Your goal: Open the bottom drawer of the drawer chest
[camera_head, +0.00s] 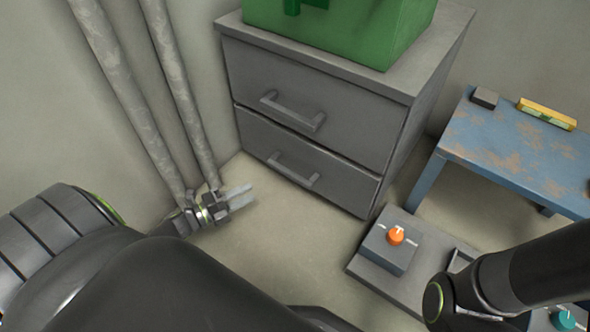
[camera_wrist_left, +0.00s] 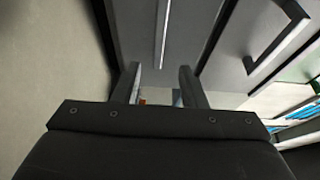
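The grey drawer chest (camera_head: 405,140) stands against the wall with two drawers, both looking closed. The bottom drawer (camera_head: 345,178) has a bar handle (camera_head: 293,171). The top drawer (camera_head: 345,112) has a similar handle (camera_head: 292,111). My left gripper (camera_head: 241,196) is low, left of the bottom handle and apart from it. In the left wrist view its fingers (camera_wrist_left: 160,86) are spread with nothing seen held. A pale strip, apparently the bottom handle (camera_wrist_left: 163,35), lies ahead of them; the top handle (camera_wrist_left: 281,40) is at the right. My right gripper is out of view.
A green box (camera_head: 345,30) sits on the chest. A worn blue table (camera_head: 500,145) stands right. A grey block with an orange knob (camera_head: 396,236) lies on a base near the chest's front right corner. Pipes (camera_head: 130,90) run along the left wall. Floor before the drawers is clear.

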